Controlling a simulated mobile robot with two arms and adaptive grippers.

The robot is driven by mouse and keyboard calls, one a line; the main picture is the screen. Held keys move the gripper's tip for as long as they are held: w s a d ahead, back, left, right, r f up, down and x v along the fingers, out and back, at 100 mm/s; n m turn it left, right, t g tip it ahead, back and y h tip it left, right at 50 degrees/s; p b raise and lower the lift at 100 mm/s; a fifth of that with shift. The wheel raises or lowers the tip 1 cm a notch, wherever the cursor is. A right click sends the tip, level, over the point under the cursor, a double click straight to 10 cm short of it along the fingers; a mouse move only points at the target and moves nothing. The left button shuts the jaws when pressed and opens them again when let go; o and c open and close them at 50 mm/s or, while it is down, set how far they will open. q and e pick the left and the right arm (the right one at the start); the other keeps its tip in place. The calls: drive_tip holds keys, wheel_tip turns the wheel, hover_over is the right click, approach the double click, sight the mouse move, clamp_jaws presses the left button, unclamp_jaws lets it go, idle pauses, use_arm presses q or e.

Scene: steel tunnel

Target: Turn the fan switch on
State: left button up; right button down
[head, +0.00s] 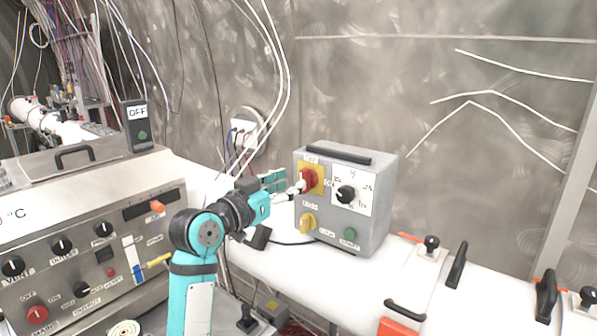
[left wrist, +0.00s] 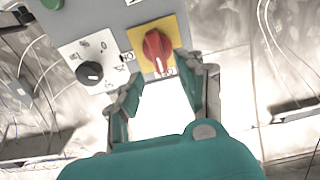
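A grey control box (head: 341,203) stands on the white pipe. The labels are too small to read surely, so I cannot tell which is the fan switch. My left gripper (head: 287,186) is just left of the red switch. In the left wrist view the red switch (left wrist: 157,50) lies just beyond the open fingers (left wrist: 164,97), with nothing between them. My right gripper is not in view.
A large panel (head: 90,240) with several knobs stands at the left. A small box marked OFF (head: 138,125) sits at its back. White cables hang behind my left arm. Black handles (head: 457,265) rise from the white pipe at the right.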

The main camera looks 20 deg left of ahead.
sight(301, 177)
use_arm(q)
drive_tip(key=shift+p+x, duration=0.4)
drive_tip(key=shift+x, duration=1.7)
drive_tip(key=shift+c, duration=0.4)
clamp_jaws()
